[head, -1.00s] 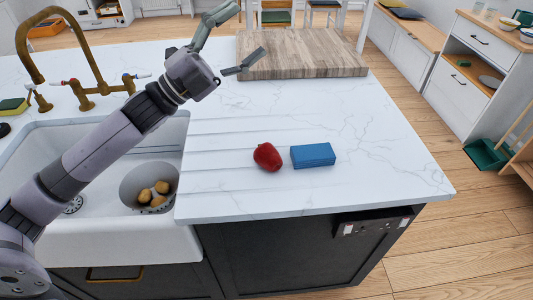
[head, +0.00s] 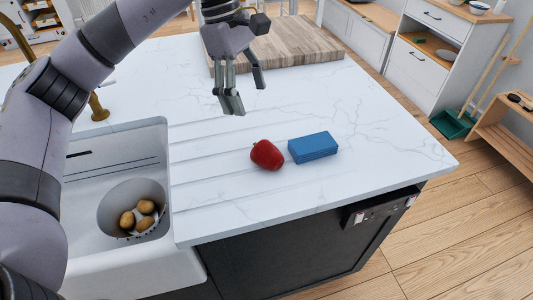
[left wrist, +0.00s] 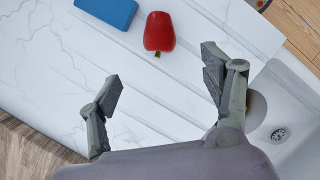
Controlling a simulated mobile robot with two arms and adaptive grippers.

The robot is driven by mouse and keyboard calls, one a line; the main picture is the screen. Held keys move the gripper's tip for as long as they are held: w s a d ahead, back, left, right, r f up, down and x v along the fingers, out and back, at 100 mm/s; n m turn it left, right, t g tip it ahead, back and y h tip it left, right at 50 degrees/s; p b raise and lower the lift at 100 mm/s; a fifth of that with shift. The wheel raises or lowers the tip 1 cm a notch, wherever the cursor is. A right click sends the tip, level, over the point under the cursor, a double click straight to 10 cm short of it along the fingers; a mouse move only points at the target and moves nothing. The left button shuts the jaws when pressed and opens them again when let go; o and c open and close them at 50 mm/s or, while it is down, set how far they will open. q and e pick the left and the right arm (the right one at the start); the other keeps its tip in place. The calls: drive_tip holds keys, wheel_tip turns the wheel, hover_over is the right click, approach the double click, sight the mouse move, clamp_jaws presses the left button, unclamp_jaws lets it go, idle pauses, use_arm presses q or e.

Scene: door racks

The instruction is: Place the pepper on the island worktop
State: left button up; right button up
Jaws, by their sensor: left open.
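The red pepper (head: 266,155) lies on the white marble island worktop (head: 380,130), left of a blue block. It also shows in the left wrist view (left wrist: 159,33), beyond the fingertips, with its stem end toward the gripper. My left gripper (head: 244,98) is open and empty above the worktop, behind the pepper and in front of the wooden board. In the left wrist view its two fingers (left wrist: 160,78) are spread wide, with bare worktop between them. The gripper does not touch the pepper. My right gripper is not in view.
The blue block (head: 313,147) sits close to the pepper's right side. A sink (head: 85,150) with a bowl (head: 108,210) of potatoes is at the left. A thick wooden board (head: 300,45) lies at the back. The right part of the worktop is clear.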

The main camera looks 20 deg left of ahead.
sight(264, 144)
use_arm(q)
drive_tip(key=p+x, duration=0.1)
drive_tip(key=x, duration=0.9)
drive_tip(key=shift+d+f, duration=0.15)
drive_tip(key=shift+f, duration=0.05)
drive_tip(key=p+x, duration=0.2)
drive_tip(key=x, duration=0.2)
drive_tip(key=shift+d+f, duration=0.1)
drive_tip(key=shift+f, duration=0.6)
drive_tip(key=shift+c, duration=0.2)
drive_tip(key=c, duration=1.3)
drive_tip(key=shift+r, duration=0.1)
